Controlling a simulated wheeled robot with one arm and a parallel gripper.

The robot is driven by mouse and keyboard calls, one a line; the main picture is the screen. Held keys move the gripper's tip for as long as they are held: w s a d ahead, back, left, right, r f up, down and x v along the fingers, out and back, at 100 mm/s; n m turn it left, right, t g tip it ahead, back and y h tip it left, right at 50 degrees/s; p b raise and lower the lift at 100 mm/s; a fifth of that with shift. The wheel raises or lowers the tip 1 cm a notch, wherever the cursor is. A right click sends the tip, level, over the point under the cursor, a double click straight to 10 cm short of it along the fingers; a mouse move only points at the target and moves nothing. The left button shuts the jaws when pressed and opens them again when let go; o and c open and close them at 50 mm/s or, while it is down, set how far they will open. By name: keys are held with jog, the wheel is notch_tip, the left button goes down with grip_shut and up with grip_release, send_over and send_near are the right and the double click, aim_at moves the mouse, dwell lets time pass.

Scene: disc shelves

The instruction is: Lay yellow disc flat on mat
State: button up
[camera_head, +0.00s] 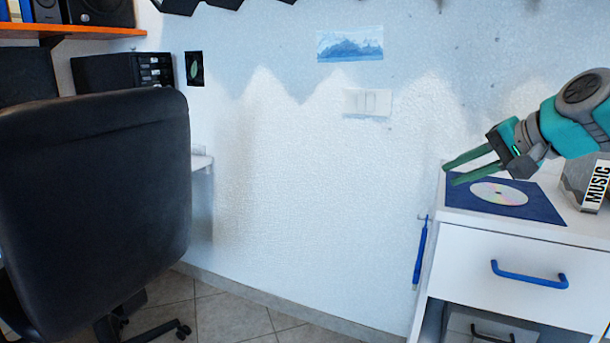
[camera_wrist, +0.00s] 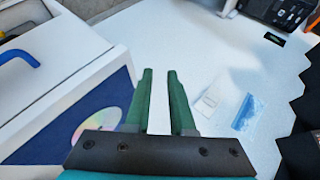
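A pale disc (camera_head: 500,194) with a yellowish, rainbow sheen lies flat on the dark blue mat (camera_head: 545,210) on top of the white drawer cabinet. In the wrist view the disc (camera_wrist: 108,125) is partly hidden behind my gripper's left finger and mount, and the mat (camera_wrist: 35,146) shows at lower left. My gripper (camera_head: 448,175) is above the left edge of the cabinet top, apart from the disc. Its two green fingers (camera_wrist: 160,72) are spread with an empty gap between them.
A grey holder labelled MUSIC (camera_head: 595,188) stands right of the mat, near my arm. The white cabinet (camera_head: 500,260) has a blue drawer handle (camera_head: 530,276), and a blue tool (camera_head: 421,252) hangs at its left side. A black chair (camera_head: 95,200) stands left; open floor lies between.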

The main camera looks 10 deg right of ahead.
jog(key=s+a+f+n+g+h, duration=0.1)
jog(key=s+a+f+n+g, duration=0.3)
jog(key=a+f, duration=0.5)
jog(key=s+a+f+n+g, duration=0.25)
jog(key=s+a+f, duration=0.35)
jog(key=a+f, duration=0.3)
jog(key=s+f+n+g+h, duration=0.3)
jog(key=s+f+g, duration=0.2)
jog(key=s+f, duration=0.9)
jog(key=s, duration=0.4)
jog(key=shift+s+a+f, duration=0.2)
jog(key=shift+s+f, duration=0.15)
jog(key=shift+f, duration=0.05)
